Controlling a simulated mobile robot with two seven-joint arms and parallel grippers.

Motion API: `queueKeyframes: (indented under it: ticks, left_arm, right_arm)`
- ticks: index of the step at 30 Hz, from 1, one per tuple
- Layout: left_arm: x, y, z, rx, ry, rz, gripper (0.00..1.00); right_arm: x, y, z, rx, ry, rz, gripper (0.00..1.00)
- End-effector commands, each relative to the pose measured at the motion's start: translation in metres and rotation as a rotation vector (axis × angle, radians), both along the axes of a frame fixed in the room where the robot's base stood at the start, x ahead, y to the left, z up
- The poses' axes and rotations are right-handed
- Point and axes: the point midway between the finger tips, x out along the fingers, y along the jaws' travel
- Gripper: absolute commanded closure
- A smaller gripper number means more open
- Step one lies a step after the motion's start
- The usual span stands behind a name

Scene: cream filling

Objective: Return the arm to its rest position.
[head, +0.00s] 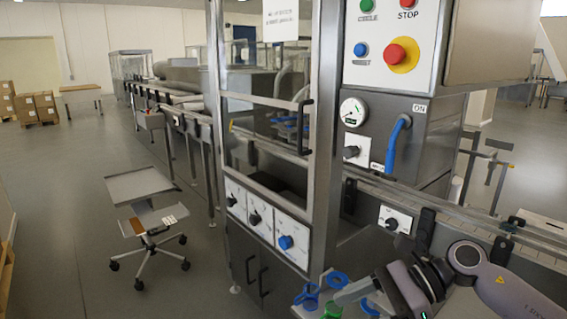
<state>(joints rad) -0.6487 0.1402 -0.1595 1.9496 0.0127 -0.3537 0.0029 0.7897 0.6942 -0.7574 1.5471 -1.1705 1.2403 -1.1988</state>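My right arm (505,288) comes in from the lower right corner, low in front of the machine. Its wrist (408,288) is bent toward the left, and the gripper (352,292) is at the bottom edge of the view. The gripper is small and partly cut off, so I cannot tell whether its fingers are open or shut. Blue ring-shaped parts (308,297) and a green part (332,311) lie close to it on a pale surface. I cannot tell whether the gripper touches them. My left arm and gripper are not in view.
The steel filling machine (325,130) stands close ahead, with a blue handle (395,142), a red stop button (398,55) and knobs (287,242). A conveyor (480,225) runs along the right. A wheeled stand (148,222) is at left, with open floor around it.

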Motion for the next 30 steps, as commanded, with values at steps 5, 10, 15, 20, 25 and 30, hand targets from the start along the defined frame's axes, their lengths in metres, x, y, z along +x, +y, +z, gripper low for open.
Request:
queueKeyframes:
  ticks: [5, 10, 15, 20, 25, 30]
  left_arm:
    - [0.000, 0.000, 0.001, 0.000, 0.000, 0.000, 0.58]
    - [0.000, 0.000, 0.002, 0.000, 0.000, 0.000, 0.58]
    - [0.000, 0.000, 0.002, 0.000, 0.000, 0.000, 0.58]
    - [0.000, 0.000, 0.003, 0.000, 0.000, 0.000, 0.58]
    - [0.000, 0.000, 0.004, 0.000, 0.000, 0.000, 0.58]
    - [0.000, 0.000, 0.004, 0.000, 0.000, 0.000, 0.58]
  right_arm:
    - [-0.016, 0.047, 0.003, 0.357, 0.345, -0.195, 0.28]
    - [-0.016, 0.058, 0.005, 0.673, 0.731, -0.401, 0.28]
    - [-0.010, 0.043, -0.014, 0.969, 1.163, -0.624, 0.28]
    - [-0.012, 0.014, -0.055, 1.237, 1.587, -0.841, 0.28]
    - [-0.036, -0.023, -0.122, 1.523, 2.040, -1.085, 0.28]
    - [-0.088, -0.055, -0.194, -1.615, -2.179, 1.181, 0.28]
